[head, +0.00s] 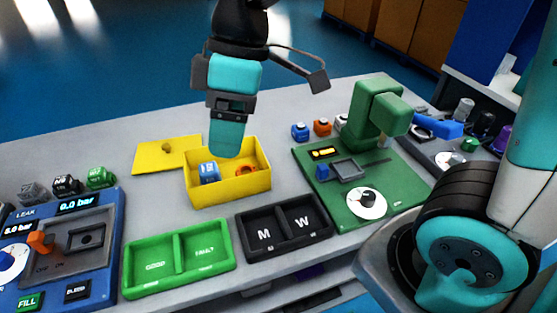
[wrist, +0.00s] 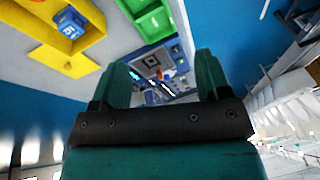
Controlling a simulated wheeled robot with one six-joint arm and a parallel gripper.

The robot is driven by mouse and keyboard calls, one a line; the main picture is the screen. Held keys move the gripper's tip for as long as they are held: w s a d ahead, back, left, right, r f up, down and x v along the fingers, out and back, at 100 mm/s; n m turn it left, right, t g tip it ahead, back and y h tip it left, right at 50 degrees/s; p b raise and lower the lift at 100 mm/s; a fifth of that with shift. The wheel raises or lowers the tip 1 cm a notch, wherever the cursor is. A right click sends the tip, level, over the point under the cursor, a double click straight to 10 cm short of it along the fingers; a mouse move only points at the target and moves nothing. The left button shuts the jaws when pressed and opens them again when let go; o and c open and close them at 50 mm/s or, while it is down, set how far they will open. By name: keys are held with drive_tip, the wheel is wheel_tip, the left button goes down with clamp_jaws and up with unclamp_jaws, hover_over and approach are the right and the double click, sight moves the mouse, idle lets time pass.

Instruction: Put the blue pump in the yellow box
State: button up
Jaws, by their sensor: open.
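The yellow box (head: 229,190) stands open in the middle of the table. A blue block with white markings (head: 208,172), which looks like the blue pump, sits inside its left part. It also shows in the wrist view (wrist: 70,22), inside the yellow box (wrist: 88,42). An orange piece (head: 245,170) lies in the right part of the box. My gripper (head: 226,153) hangs over the box, fingers down in the head view. In the wrist view its two teal fingers (wrist: 160,78) are apart with nothing between them. It hides part of the box's back wall.
A yellow lid-like plate (head: 165,154) lies left of the box. A green tray (head: 178,262) and black tray (head: 285,228) stand in front. A green press station (head: 375,165) is at right, a blue leak tester (head: 70,250) at left. Small blue (head: 299,132) and orange blocks stand behind.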

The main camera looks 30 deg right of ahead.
drive_tip(key=s+d+f+m+t, duration=0.1)
drive_tip(key=s+d+m, duration=0.2)
drive_tip(key=s+m, duration=0.3)
drive_tip(key=s, duration=0.2)
drive_tip(key=shift+s+f+y, duration=0.15)
drive_tip(key=shift+s+y, duration=0.15)
